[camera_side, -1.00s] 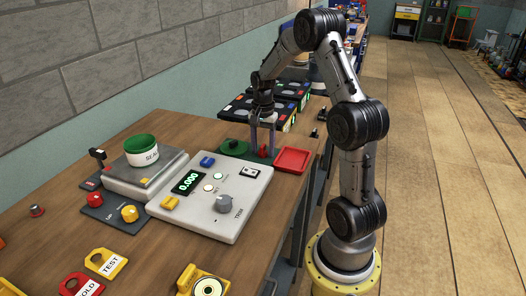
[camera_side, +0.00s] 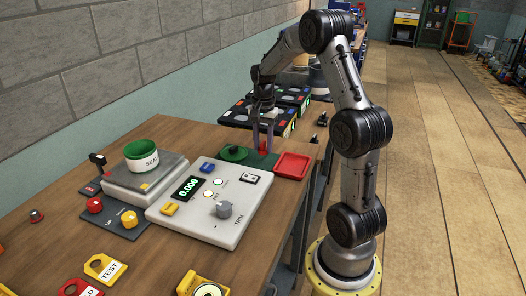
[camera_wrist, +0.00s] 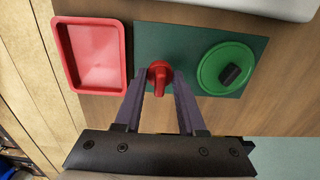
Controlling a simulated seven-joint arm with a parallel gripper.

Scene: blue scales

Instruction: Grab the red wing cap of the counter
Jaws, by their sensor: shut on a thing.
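The red wing cap (camera_wrist: 160,70) sits on a dark green mat (camera_wrist: 205,30) in the wrist view, between the red tray and a round green lid. My gripper (camera_wrist: 160,82) points down with its two grey fingers closed in on either side of the cap's wing. In the side view my gripper (camera_side: 263,150) is low over the mat and its fingers are close together. I cannot tell whether the cap is lifted off the mat.
A red tray (camera_side: 292,166) stands just right of my gripper in the side view. The green lid (camera_side: 234,153) with a black knob lies just left. A white control box (camera_side: 219,208) with a display is in front. A scale (camera_side: 145,182) holds a green-rimmed cup (camera_side: 142,157).

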